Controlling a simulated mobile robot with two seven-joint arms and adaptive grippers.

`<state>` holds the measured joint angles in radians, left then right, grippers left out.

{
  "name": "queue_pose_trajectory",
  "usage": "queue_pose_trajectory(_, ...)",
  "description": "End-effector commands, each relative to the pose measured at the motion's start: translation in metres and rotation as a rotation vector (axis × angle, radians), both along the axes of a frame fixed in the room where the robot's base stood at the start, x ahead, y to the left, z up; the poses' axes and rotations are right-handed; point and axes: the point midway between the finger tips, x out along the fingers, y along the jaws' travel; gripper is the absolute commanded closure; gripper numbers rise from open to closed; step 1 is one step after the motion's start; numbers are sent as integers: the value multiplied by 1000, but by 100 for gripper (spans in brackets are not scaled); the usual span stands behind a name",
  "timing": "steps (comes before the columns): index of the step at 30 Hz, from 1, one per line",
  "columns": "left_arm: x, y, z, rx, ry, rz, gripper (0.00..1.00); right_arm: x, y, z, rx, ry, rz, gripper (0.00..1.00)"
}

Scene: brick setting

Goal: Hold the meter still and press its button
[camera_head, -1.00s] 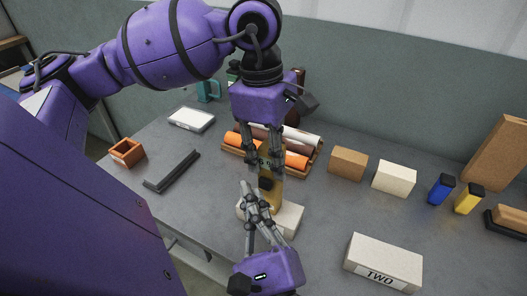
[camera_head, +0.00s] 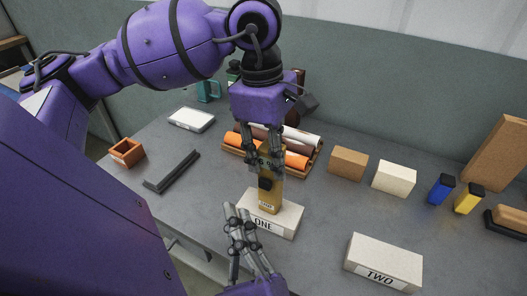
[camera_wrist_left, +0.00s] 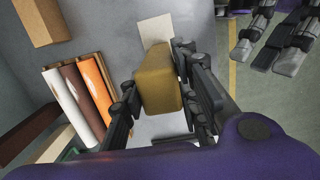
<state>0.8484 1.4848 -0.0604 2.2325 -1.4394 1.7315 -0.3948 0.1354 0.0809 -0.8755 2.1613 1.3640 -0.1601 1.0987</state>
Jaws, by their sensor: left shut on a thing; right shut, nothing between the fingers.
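The meter (camera_head: 269,196) is a mustard-yellow upright block with a dark patch on its face. It stands on or just over the white block labelled ONE (camera_head: 284,218); I cannot tell whether they touch. My left gripper (camera_head: 265,166) is shut on the meter's upper part from above. In the left wrist view the meter (camera_wrist_left: 158,80) sits between the fingers of my left gripper (camera_wrist_left: 170,95). My right gripper (camera_head: 236,212) is shut and empty, in front of and left of the block, apart from the meter. The button is too small to tell.
A white block labelled TWO (camera_head: 384,262) lies at the front right. A tray of rolls (camera_head: 312,161) stands behind the meter. A brown block (camera_head: 348,163), a cream block (camera_head: 394,178) and blue (camera_head: 441,190) and yellow (camera_head: 469,199) items are to the right. A black channel (camera_head: 172,171) lies left.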

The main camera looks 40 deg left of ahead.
Motion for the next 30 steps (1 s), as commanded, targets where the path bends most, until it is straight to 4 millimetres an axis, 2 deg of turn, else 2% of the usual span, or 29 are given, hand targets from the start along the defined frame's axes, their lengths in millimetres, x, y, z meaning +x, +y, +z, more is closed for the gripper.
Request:
queue_pose_trajectory(14,0,0,-1,0,1,0,100,0,0,0,0,0,0,100)
queue_pose_trajectory(15,0,0,-1,0,1,0,67,0,0,0,0,0,0,100)
queue_pose_trajectory(19,0,0,0,0,1,0,50,0,0,0,0,0,0,100)
queue_pose_trajectory(30,0,0,3,0,-1,0,49,0,0,0,0,0,0,100)
